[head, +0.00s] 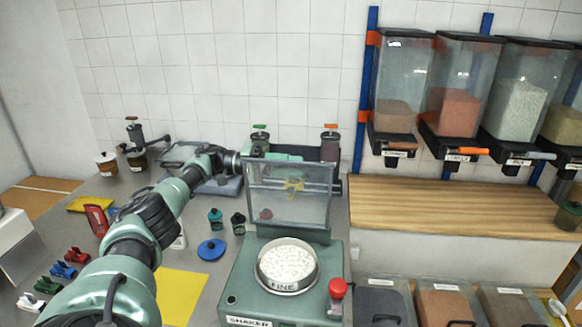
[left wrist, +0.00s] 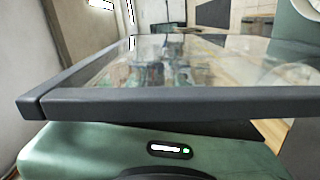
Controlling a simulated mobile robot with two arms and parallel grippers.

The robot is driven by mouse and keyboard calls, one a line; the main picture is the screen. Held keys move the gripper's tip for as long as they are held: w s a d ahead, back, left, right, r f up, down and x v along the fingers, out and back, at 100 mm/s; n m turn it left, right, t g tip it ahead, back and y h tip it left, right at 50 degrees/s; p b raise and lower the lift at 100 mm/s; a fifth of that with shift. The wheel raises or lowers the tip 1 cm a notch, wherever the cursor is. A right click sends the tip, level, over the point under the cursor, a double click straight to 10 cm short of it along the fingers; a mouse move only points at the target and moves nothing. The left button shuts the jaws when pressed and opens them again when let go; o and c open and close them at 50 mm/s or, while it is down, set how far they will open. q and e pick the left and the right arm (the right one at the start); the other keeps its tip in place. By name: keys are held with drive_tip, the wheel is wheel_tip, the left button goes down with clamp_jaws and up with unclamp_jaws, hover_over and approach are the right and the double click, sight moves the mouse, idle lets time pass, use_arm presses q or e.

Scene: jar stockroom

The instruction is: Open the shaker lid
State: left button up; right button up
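The green shaker (head: 245,290) stands at the front centre of the bench. Its clear, dark-framed lid (head: 290,206) is raised, roughly upright, behind the round sieve (head: 287,265) marked FINE, which holds white pieces. My left gripper (head: 236,162) is at the lid's upper left corner; its fingers are hidden, so its opening and any contact are unclear. In the left wrist view the lid's dark frame (left wrist: 180,103) crosses close in front of the camera, with green housing (left wrist: 80,150) below it. My right gripper is not in view.
A red knob (head: 338,288) rises at the shaker's right front. Small bottles (head: 238,223) and a blue disc (head: 211,249) lie left of it. Lidded bins (head: 448,306) stand to the right, below a wooden shelf (head: 460,205). Clear dispensers (head: 460,85) hang above.

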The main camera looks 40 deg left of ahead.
use_arm(q)
drive_tip(key=b+v, duration=0.6)
drive_tip(key=v, duration=0.1)
drive_tip(key=shift+s+a, duration=0.25)
drive_tip(key=shift+a, duration=0.1)
drive_tip(key=shift+w, duration=0.1)
idle(0.4)
